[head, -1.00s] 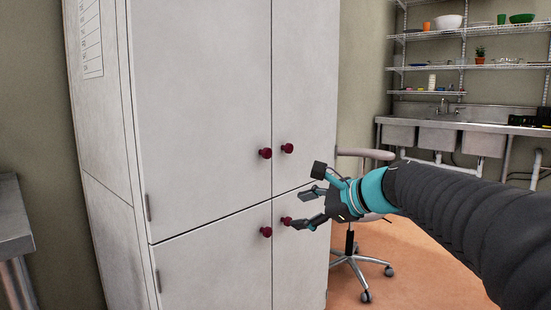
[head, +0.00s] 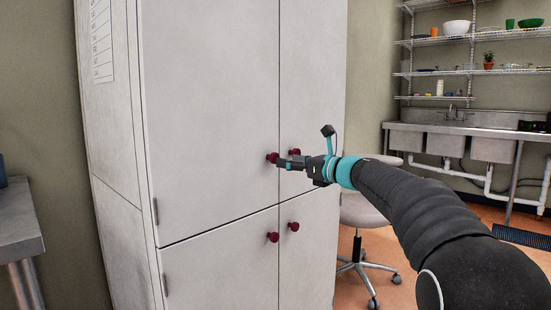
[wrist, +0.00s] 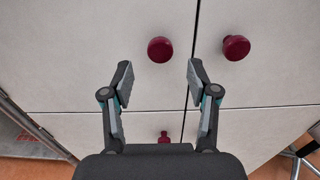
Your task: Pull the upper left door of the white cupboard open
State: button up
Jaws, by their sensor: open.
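The white cupboard's upper left door (head: 210,110) is shut, flush with the upper right door (head: 312,90). Its dark red round knob (head: 272,158) is at its lower right corner, and it also shows in the wrist view (wrist: 160,49). My gripper (head: 282,163) is in front of the doors at about knob height. In the wrist view my gripper (wrist: 158,84) is open and empty, its fingertips apart. The upper left knob appears just beyond and between the fingertips. Whether a finger touches it I cannot tell.
The upper right knob (wrist: 236,47) is close to the right fingertip. Lower doors carry two more knobs, the left one (head: 273,237) below. An office chair (head: 365,215) stands right of the cupboard. A metal table (head: 18,220) is at left, a sink (head: 450,145) at the back right.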

aim_at(275, 158)
jog(key=x, duration=0.6)
jog(key=shift+w+a+p, duration=0.1)
jog(key=shift+a+p, duration=0.15)
jog(key=shift+p, duration=0.15)
jog(key=shift+d, duration=0.1)
grip_shut()
